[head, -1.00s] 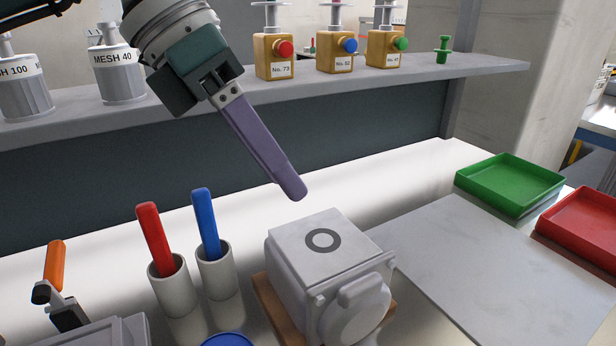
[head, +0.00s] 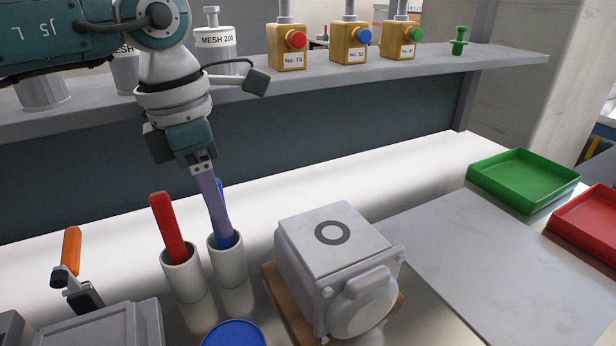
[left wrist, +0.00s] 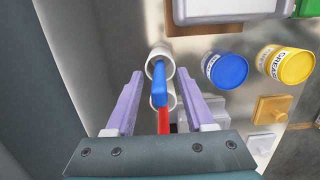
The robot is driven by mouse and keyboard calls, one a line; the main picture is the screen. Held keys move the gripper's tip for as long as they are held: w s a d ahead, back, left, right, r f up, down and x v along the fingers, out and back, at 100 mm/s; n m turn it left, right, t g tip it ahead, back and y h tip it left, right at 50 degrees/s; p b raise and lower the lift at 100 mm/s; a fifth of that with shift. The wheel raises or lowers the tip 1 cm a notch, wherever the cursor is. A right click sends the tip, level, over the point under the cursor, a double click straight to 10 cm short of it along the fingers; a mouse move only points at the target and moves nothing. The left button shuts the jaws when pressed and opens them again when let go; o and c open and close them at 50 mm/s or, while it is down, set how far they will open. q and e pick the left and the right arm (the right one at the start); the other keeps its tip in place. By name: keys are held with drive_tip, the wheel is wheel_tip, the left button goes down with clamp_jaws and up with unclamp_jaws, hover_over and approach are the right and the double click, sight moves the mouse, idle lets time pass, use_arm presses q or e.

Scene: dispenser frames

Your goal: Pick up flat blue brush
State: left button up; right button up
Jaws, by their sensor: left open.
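The flat blue brush (head: 224,236) stands in a white cup (head: 229,264), its handle pointing up. In the head view my left gripper (head: 222,236) comes down from above and hides most of the handle. In the left wrist view the blue brush (left wrist: 160,84) lies between the two purple fingers of the left gripper (left wrist: 165,88), with space on both sides. The left gripper is open and holds nothing. The brush's lower end is hidden inside the cup. My right gripper is not seen.
A red brush (head: 168,228) stands in a second white cup (head: 184,276) just left. A white box-shaped device (head: 330,250) sits to the right. A blue lid (head: 234,334) is in front. The grey shelf (head: 330,90) with bottles and dispensers runs behind.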

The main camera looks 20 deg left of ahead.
use_arm(q)
drive_tip(key=shift+f, duration=0.4)
drive_tip(key=shift+c, duration=0.4)
clamp_jaws()
